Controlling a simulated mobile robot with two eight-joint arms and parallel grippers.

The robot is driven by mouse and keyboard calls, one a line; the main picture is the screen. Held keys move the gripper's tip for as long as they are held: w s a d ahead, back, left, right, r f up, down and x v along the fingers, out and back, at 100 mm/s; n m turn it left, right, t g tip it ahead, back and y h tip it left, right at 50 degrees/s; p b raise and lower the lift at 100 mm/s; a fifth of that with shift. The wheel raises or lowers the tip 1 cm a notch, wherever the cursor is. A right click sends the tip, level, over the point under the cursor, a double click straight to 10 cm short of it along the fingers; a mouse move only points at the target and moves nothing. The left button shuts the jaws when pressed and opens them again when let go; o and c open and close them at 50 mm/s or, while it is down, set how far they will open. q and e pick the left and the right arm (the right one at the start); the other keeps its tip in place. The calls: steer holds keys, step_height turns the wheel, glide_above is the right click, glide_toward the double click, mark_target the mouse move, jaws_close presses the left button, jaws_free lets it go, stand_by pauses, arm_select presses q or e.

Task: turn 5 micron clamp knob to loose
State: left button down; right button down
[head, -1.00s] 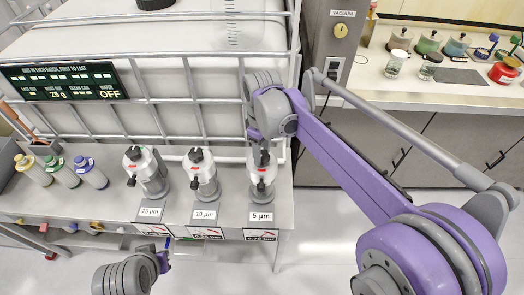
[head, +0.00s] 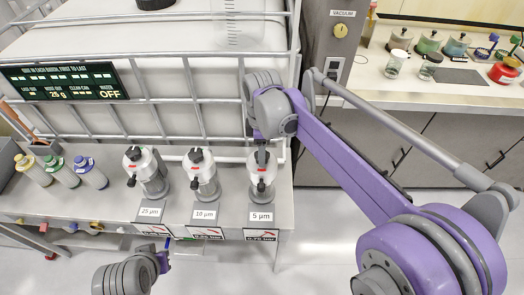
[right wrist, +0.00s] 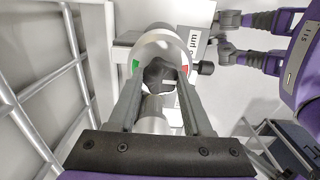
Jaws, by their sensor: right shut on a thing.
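The 5 micron unit (head: 261,185) is a pale-topped cylinder at the right end of the bench, behind its "5 µm" label. My right gripper (head: 262,158) reaches down onto its top. In the right wrist view, the two fingers of my right gripper (right wrist: 160,82) are shut on the dark clamp knob (right wrist: 158,70), one on each side. The pale ring around the knob shows a green mark at left and a red mark at right. The knob's exact pointer direction is hard to tell.
The 10 µm unit (head: 201,182) and 25 µm unit (head: 146,178) stand to the left. Three capped bottles (head: 88,172) stand further left. A metal cage (head: 200,125) with a white tank rises close behind. Open floor lies right of the bench.

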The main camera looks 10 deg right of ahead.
stand_by(0.3)
steer(key=shift+c, duration=1.6)
jaws_free()
steer(key=shift+r, duration=0.1)
step_height(320, 180, up, 11)
steer(key=shift+p, duration=0.4)
steer(key=shift+f, duration=0.2)
steer(key=s+d+f+m+t, duration=0.2)
steer(key=s+f+m, duration=0.5)
steer(key=s+f, duration=0.1)
steer(key=s+d+f+m+t, duration=0.3)
steer(key=s+f+m, duration=0.5)
steer(key=s, duration=0.3)
steer(key=shift+s+d+t, duration=0.15)
steer(key=shift+s+t, duration=0.1)
steer(key=shift+t, duration=0.05)
